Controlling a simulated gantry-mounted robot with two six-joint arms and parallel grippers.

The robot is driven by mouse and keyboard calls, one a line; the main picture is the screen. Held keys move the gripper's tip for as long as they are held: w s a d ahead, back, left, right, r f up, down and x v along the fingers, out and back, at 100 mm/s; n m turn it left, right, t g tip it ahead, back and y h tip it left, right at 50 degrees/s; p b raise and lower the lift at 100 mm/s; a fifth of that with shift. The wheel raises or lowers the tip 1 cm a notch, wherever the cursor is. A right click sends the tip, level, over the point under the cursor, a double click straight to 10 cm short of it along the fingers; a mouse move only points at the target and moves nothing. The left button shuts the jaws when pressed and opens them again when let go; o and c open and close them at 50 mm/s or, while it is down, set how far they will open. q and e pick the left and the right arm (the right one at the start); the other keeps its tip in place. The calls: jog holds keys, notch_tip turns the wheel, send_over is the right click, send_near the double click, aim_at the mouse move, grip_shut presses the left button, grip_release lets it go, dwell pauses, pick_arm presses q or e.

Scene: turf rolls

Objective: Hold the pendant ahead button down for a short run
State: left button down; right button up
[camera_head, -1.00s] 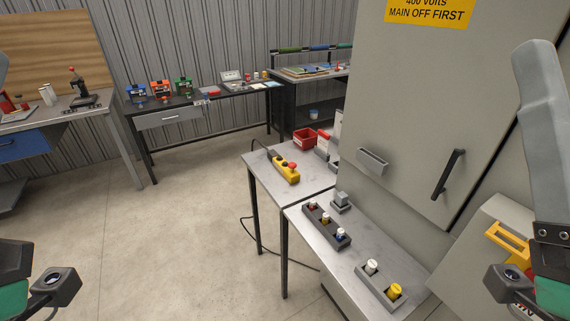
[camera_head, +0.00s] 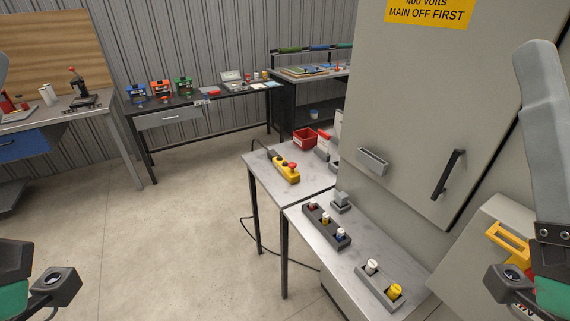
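The yellow pendant (camera_head: 286,171) lies on the small grey table in the middle of the camera_head view. It has a red button on top near its right end and smaller dark and pale marks that I cannot read as single buttons. A dark cable runs from its far end over the table's left edge. My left arm shows at the lower left edge and my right arm at the right edge. Both are well apart from the pendant, and the fingertips of both grippers are out of the frame.
A nearer table (camera_head: 318,252) holds a dark rack (camera_head: 326,226) of fuses and a grey tray (camera_head: 381,289) with a white and a yellow piece. A tall grey cabinet (camera_head: 420,100) with a black handle stands behind it. The floor (camera_head: 190,210) left of the tables is clear.

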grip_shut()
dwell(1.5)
